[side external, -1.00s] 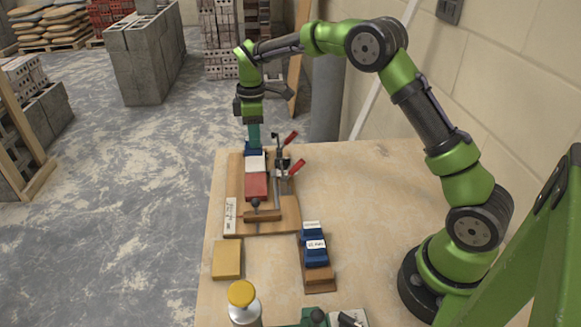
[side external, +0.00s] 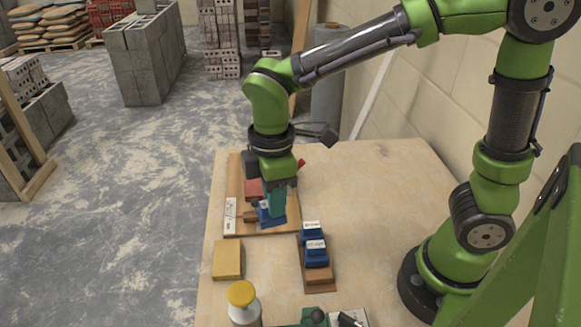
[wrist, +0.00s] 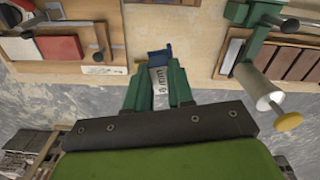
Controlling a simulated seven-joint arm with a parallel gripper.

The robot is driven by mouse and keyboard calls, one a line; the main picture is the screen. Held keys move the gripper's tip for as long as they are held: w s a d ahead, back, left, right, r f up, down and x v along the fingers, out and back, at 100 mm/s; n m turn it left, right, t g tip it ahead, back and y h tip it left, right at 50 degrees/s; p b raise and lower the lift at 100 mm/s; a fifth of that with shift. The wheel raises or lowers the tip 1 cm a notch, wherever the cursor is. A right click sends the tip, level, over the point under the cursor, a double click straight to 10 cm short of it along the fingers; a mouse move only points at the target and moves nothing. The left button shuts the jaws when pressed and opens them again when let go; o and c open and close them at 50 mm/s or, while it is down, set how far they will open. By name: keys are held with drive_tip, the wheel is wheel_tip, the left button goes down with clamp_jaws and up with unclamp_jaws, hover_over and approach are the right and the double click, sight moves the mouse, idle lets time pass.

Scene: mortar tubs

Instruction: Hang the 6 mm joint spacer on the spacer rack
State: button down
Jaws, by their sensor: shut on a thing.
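The 6 mm joint spacer (side external: 267,216) is blue with a white label. My gripper (side external: 275,203) is shut on it and holds it over the near end of the wooden brick jig. In the wrist view the spacer (wrist: 160,57) shows between my green fingers, its label reading "6 mm". The spacer rack (side external: 320,284) is a narrow wooden block to the right and nearer the side camera. Blue spacers (side external: 314,240) with white labels sit on it; my gripper is apart from it, up and left in the picture.
The jig board (side external: 232,180) carries a red brick (side external: 254,188), partly hidden by my gripper. A green tool (side external: 315,318) lies at the front. The table right of the rack is clear.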

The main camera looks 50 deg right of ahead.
drive_tip(key=shift+s+d+f+m, duration=0.45)
drive_tip(key=shift+s+f, duration=1.15)
drive_tip(key=shift+f, duration=0.55)
drive_tip(key=shift+s+d+f+m, duration=0.4)
drive_tip(key=shift+s+f, duration=1.25)
drive_tip(key=shift+f, duration=0.45)
drive_tip(key=shift+s+d+f+m, duration=0.4)
drive_tip(key=shift+s+f, duration=1.2)
drive_tip(key=shift+f, duration=0.55)
drive_tip(key=shift+f, duration=0.1)
drive_tip(key=shift+c, duration=2.1)
unclamp_jaws()
wheel_tip(320, 180, up, 7)
